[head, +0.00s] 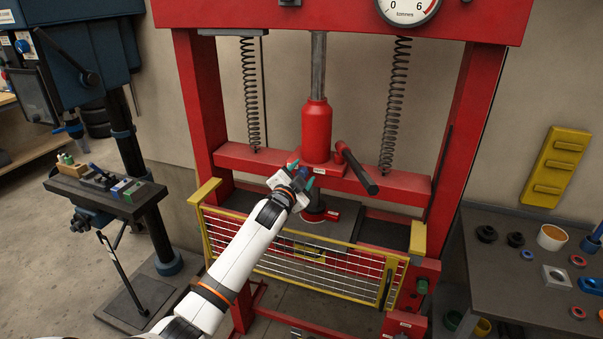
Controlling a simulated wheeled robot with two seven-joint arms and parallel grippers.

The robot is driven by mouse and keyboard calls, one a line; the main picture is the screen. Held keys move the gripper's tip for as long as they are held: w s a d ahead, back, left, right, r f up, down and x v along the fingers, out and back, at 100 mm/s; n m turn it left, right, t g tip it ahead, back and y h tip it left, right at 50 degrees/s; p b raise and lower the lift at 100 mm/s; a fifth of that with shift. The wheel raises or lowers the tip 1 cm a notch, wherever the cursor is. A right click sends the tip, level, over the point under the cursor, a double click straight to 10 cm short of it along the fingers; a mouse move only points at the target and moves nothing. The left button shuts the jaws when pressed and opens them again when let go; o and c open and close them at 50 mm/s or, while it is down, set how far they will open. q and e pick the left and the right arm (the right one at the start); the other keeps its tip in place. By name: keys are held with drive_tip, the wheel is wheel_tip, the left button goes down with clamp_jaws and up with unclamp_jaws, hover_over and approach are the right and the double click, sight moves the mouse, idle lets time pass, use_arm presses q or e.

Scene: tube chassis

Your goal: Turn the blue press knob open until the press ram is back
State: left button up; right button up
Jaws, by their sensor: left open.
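The red shop press stands ahead, with its red jack cylinder (316,126) in the middle of the cross beam. A dark ram (314,207) shows below the beam, above the press bed, partly hidden by my gripper. My left gripper (300,170) is open at the front of the cross beam, just left of and below the cylinder base. Its fingertips are at a small blue part there, which looks like the knob. The gripper covers most of it, and I cannot tell whether they touch. My right gripper is out of view.
A black-gripped pump lever (360,172) sticks out right of the cylinder. A drill press (100,185) stands at left. A dark table (520,275) with rings and small parts is at right.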

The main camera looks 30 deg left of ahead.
use_arm(q)
drive_tip(key=shift+w, duration=0.2)
drive_tip(key=c, duration=1)
drive_tip(key=shift+o, duration=0.2)
